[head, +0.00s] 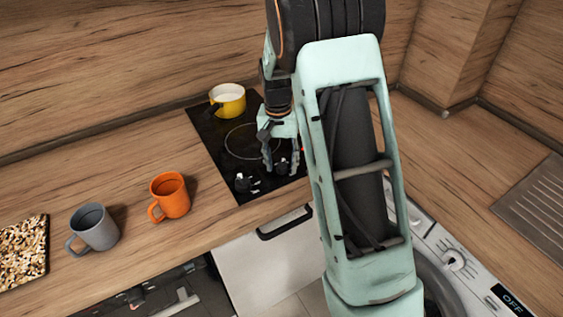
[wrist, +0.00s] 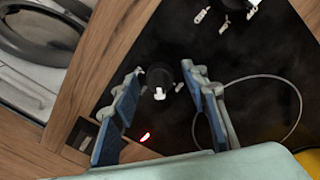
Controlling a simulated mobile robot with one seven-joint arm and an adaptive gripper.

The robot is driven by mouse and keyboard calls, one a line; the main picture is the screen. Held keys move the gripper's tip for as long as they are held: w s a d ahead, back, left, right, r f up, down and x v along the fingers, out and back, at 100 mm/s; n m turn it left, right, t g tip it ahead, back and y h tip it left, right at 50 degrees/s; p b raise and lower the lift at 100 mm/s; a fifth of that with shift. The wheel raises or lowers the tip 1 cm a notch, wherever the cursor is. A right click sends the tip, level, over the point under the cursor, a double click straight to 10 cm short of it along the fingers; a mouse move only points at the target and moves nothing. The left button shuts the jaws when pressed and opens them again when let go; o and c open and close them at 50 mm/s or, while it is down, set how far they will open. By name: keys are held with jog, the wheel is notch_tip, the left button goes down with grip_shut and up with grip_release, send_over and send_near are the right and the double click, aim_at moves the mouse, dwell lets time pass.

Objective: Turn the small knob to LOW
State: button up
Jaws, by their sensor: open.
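The black hob (head: 226,150) has two dark knobs with white pointers along its front edge. One knob (head: 282,166) is under my gripper (head: 280,168); the wrist view shows this knob (wrist: 158,84) between my open fingers (wrist: 161,76), with none visibly gripping it. Small white marks flank it, too blurred to read. The other knob (head: 243,182) is to the left; in the wrist view it is cut off at the top edge (wrist: 238,3), with white marks around it. I cannot tell surely which knob is smaller.
A yellow pot (head: 228,102) stands at the hob's back. An orange mug (head: 170,195), grey mug (head: 95,228) and speckled board (head: 24,250) are on the counter at left. A washing machine (head: 455,262) showing OFF is at lower right. A red light (wrist: 146,137) glows near the knob.

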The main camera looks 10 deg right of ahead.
jog(key=shift+r, duration=0.1)
notch_tip(320, 180, up, 12)
jog(key=shift+a, duration=0.25)
jog(key=shift+w, duration=0.1)
dwell(0.4)
